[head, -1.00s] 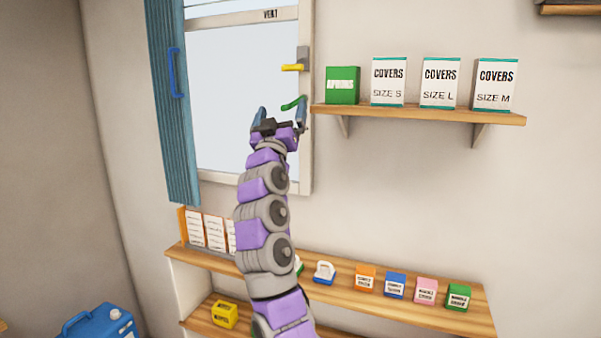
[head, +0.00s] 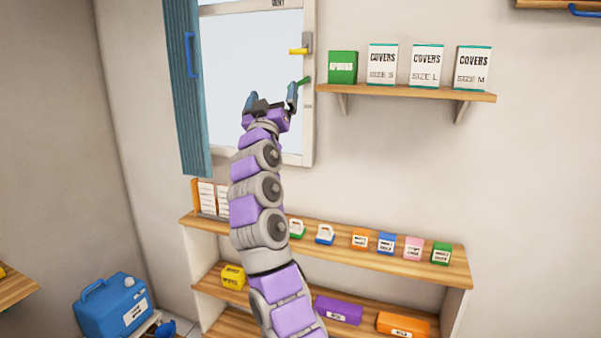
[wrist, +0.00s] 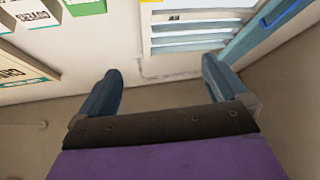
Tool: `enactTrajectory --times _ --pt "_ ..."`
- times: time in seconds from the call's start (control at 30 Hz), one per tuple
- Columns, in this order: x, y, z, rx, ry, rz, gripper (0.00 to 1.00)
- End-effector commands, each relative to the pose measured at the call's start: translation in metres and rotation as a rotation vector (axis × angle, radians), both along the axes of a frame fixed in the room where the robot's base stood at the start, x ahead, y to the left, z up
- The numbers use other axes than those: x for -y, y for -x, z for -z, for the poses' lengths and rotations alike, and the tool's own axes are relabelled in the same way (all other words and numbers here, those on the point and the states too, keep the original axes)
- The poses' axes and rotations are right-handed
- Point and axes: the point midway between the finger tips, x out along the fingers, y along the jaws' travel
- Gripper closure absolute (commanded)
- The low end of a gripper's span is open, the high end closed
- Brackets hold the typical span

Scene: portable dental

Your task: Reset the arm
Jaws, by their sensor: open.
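My gripper (head: 270,101) is raised at the end of my purple and grey arm, in front of the lower part of the window (head: 250,60). Its two blue fingers stand apart with nothing between them. The wrist view also shows my gripper (wrist: 162,90) open and empty, with wall and floor-toned surface beyond the fingers. A green piece (head: 303,81) shows just beside the right fingertip in the head view; I cannot tell whether it touches.
The upper shelf (head: 400,91) holds a green box (head: 342,67) and several covers boxes (head: 428,65). The lower shelf (head: 345,247) carries small coloured boxes. A blue jug (head: 112,305) stands at the lower left. A blue curtain (head: 186,90) hangs left of the window.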

Motion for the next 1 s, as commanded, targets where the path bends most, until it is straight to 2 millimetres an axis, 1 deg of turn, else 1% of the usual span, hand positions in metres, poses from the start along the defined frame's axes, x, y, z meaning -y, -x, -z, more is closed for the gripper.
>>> enactTrajectory --times 0.23,0.4,0.47,0.57,0.67,0.77,0.87,0.97,1.0 --pt "-0.001 -0.014 -0.004 -0.075 0.039 0.013 0.00" --pt "-0.004 -0.029 0.000 -0.156 0.078 0.032 0.00" --pt "-0.005 -0.036 0.004 -0.198 0.096 0.042 0.00" --pt "0.000 -0.046 0.010 -0.281 0.124 0.065 0.00" --pt "0.015 -0.054 0.021 -0.381 0.145 0.099 0.00" --pt "0.036 -0.058 0.034 -0.483 0.158 0.134 0.00" --pt "0.061 -0.055 0.049 -0.585 0.159 0.169 0.00" --pt "0.089 -0.047 0.068 -0.692 0.154 0.204 0.00" --pt "0.100 -0.041 0.074 -0.733 0.148 0.218 0.00"
